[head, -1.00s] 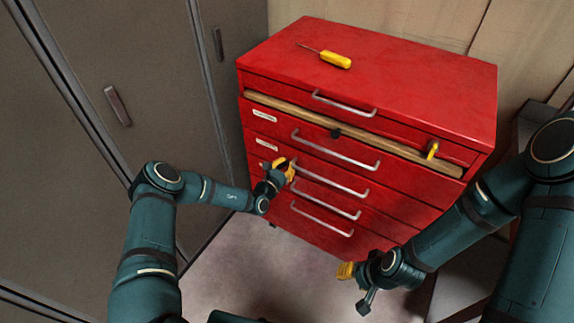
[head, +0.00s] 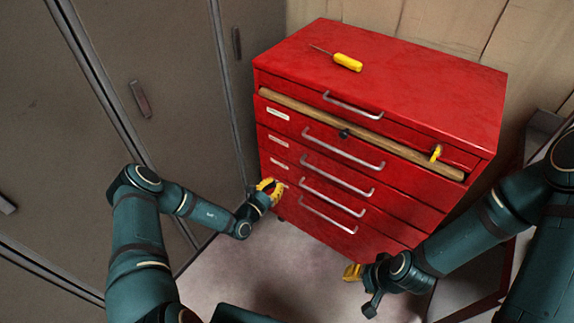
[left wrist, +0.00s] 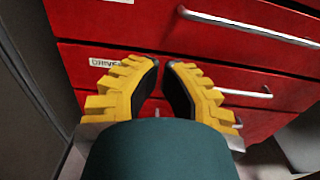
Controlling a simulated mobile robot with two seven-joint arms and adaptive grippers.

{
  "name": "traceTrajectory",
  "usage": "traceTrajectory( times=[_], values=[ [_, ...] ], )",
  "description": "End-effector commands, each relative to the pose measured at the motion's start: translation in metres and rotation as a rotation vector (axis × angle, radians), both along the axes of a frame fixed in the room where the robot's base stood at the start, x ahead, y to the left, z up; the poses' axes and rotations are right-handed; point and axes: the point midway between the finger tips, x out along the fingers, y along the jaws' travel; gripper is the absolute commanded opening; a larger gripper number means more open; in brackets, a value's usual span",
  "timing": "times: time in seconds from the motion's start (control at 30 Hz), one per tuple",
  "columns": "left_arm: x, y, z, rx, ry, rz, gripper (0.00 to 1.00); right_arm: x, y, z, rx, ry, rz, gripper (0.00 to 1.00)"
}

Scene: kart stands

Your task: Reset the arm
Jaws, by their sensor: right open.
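My left gripper (head: 271,191) is low in front of the left edge of the red tool chest (head: 400,75). In the left wrist view its yellow fingers (left wrist: 160,85) are apart with nothing between them, and the drawer fronts lie beyond. My right gripper (head: 352,272) is open and empty, low in front of the chest's right part. It is apart from the chest. A yellow-handled screwdriver (head: 347,62) lies on top of the chest.
Other drawers with metal handles look shut. Grey lockers (head: 150,60) stand to the left. Some floor (head: 290,270) is clear in front.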

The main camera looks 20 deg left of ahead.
Motion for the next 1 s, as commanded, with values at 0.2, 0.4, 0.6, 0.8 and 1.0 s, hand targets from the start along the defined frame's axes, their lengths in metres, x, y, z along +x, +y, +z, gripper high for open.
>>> traceTrajectory(
  times=[0.2, 0.4, 0.6, 0.8, 1.0],
  values=[
    [-0.002, 0.0, 0.0, 0.0, 0.0, -0.002, 0.0, 0.0, 0.0, 0.0, 0.0, 0.001, 0.0, 0.47],
    [-0.016, -0.042, 0.008, 0.038, 0.017, -0.185, 0.0, 0.0, 0.0, 0.0, 0.0, 0.001, 0.0, 0.47],
    [-0.093, -0.139, 0.018, 0.229, 0.079, -0.723, 0.0, 0.0, 0.0, 0.0, 0.0, 0.001, 0.0, 0.47],
    [-0.195, -0.172, 0.011, 0.568, 0.115, -1.224, 0.0, 0.0, 0.0, 0.0, 0.0, 0.001, 0.0, 0.47],
    [-0.261, -0.148, 0.005, 1.015, 0.057, -1.57, 0.0, 0.0, 0.0, 0.0, 0.0, 0.001, 0.0, 0.47]
  ],
)
